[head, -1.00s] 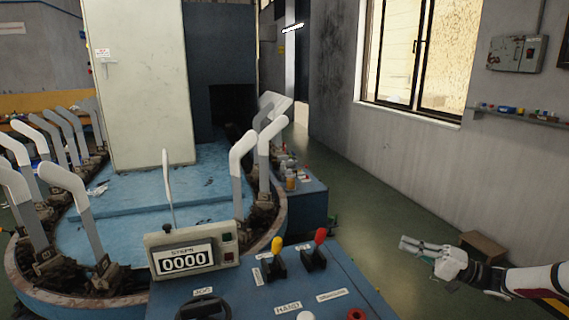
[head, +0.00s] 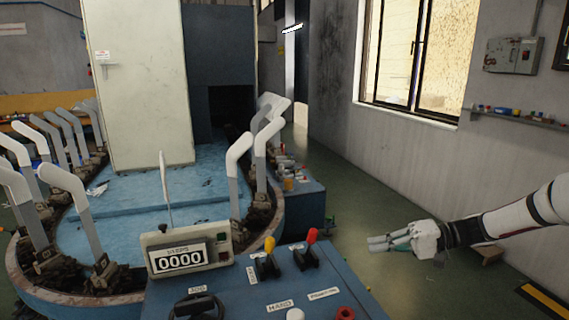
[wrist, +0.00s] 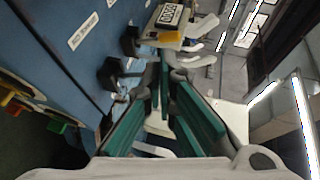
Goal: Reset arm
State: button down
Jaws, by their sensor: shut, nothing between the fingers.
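My gripper (head: 372,244) is at the right in the head view, over the open floor to the right of the blue control panel (head: 235,300). Its fingers are shut with nothing between them and point left toward the panel. My white and black arm reaches in from the right edge. In the wrist view the green pads of my gripper (wrist: 165,105) fill the middle. The control panel (wrist: 60,40) shows there sideways at the upper left, apart from the fingers.
The panel carries a yellow-knobbed lever (head: 268,246), a red-knobbed lever (head: 311,238) and a counter box (head: 187,250) reading 0000. Behind it stands a round blue machine with several upright white sock boards (head: 236,165).

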jog(key=s+a+r+n+g+h+p, duration=0.1)
jog(key=s+a+r+g+h, duration=0.2)
jog(key=s+a+r+h, duration=0.4)
jog(key=s+d+r+t+h+p, duration=0.1)
jog(key=s+r+h, duration=0.1)
jog(key=s, duration=0.8)
jog(key=s+d+r+t+h+p, duration=0.1)
jog(key=s+r+t+h, duration=0.1)
jog(key=s+r, duration=0.3)
jog(key=s+d+r+t+h+p, duration=0.1)
jog(key=s+r+h, duration=0.3)
jog(key=s, duration=1)
jog(key=shift+s+m+t, duration=0.3)
jog(key=shift+s+t, duration=0.05)
jog(key=shift+t, duration=0.35)
